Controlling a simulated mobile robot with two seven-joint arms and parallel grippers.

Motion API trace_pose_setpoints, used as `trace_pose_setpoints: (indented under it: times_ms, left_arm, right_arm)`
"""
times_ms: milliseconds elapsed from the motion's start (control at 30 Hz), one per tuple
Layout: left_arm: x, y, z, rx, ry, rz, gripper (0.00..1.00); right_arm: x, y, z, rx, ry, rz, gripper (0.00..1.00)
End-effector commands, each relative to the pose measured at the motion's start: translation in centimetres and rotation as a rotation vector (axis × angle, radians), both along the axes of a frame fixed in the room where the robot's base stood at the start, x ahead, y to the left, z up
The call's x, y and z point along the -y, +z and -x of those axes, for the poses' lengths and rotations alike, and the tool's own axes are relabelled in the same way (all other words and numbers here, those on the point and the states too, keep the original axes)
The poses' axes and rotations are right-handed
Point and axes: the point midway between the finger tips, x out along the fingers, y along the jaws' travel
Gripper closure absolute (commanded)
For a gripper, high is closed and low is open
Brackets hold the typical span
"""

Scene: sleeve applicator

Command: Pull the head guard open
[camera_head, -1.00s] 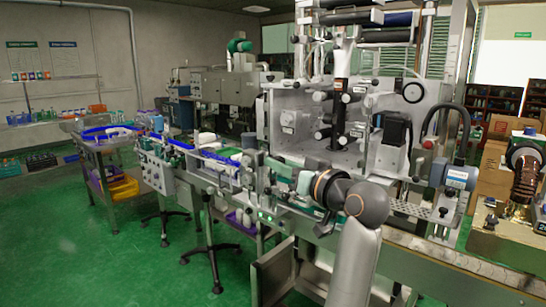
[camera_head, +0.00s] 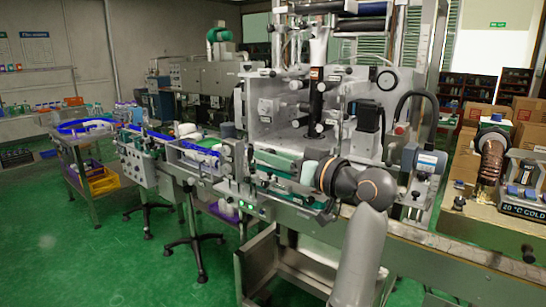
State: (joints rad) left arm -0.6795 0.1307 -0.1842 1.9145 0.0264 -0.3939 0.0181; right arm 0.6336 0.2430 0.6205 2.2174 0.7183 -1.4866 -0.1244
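The sleeve applicator (camera_head: 268,105) stands across the middle, a pale metal machine with rollers and a dark vertical column at its head. I cannot pick out the head guard with certainty among its panels and frame posts. My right arm rises from the bottom and bends left at a grey joint with a copper-coloured ring, in front of the conveyor section. My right gripper (camera_head: 308,173) lies beyond that joint, small and mostly hidden. I cannot see its fingers clearly, or whether it touches anything. My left gripper is out of view.
A conveyor with blue guides (camera_head: 160,139) runs left to a side table with a yellow crate (camera_head: 103,181). An open metal cabinet (camera_head: 262,262) stands below the machine. A bench (camera_head: 465,222) with equipment and boxes (camera_head: 485,115) is at right. The green floor (camera_head: 90,265) at left is clear.

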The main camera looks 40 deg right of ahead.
Motion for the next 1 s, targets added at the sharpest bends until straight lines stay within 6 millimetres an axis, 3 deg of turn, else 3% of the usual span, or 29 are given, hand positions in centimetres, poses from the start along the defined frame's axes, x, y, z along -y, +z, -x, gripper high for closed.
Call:
trace_pose_setpoints:
  times_ms: [200,567,1000]
  left_arm:
    - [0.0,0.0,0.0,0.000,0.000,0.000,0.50]
    - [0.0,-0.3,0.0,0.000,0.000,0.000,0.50]
    - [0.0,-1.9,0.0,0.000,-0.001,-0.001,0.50]
  right_arm:
    - [0.0,0.0,0.0,-0.001,0.000,0.000,0.38]
    - [0.1,-0.1,0.9,0.000,-0.002,0.002,0.38]
    - [1.0,-0.2,9.7,-0.001,-0.005,0.005,0.38]
